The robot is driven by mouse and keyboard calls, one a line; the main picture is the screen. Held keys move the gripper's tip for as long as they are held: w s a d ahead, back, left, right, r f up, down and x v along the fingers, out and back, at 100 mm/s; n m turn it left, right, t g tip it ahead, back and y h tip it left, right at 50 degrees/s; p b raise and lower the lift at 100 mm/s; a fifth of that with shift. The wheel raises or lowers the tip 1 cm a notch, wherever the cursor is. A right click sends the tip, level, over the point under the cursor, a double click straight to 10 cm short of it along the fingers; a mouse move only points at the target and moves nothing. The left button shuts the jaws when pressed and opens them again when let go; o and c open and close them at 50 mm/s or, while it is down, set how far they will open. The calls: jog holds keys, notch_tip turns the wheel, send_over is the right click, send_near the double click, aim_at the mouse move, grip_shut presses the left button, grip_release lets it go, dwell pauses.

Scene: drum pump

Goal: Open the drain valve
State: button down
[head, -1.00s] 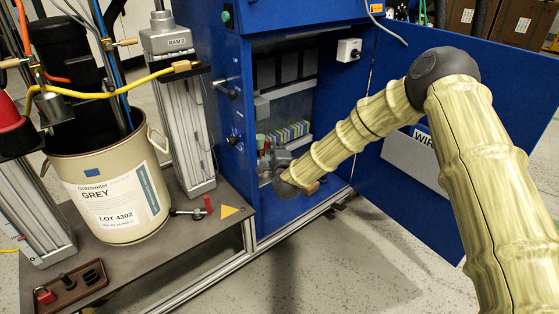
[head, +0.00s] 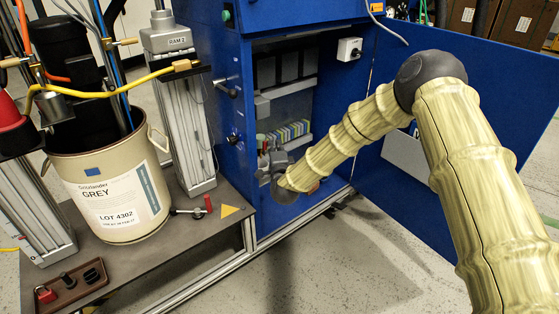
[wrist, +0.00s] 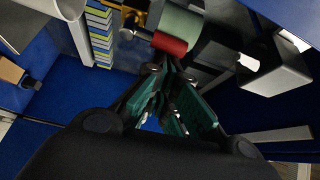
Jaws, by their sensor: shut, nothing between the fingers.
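My gripper (head: 272,163) is inside the open blue cabinet, small and partly hidden by my wrist in the head view. In the wrist view my gripper (wrist: 168,68) has its green-padded fingers closed together, with nothing held. Just beyond the fingertips is a pale green cylinder (wrist: 181,22) with a red band (wrist: 170,44) at its lower end. A brass fitting (wrist: 133,18) with a dark part lies left of it. I cannot tell whether the fingers touch the red band. I cannot tell which part is the drain valve, or its state.
The blue cabinet (head: 222,165) frames my arm, with its door (head: 490,130) swung open right. A drum (head: 110,190) and a red-handled fitting (head: 190,210) are on the left bench.

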jog(key=s+d+p, duration=0.2)
jog(key=s+d, duration=0.3)
jog(key=s, duration=0.3)
dwell(0.6)
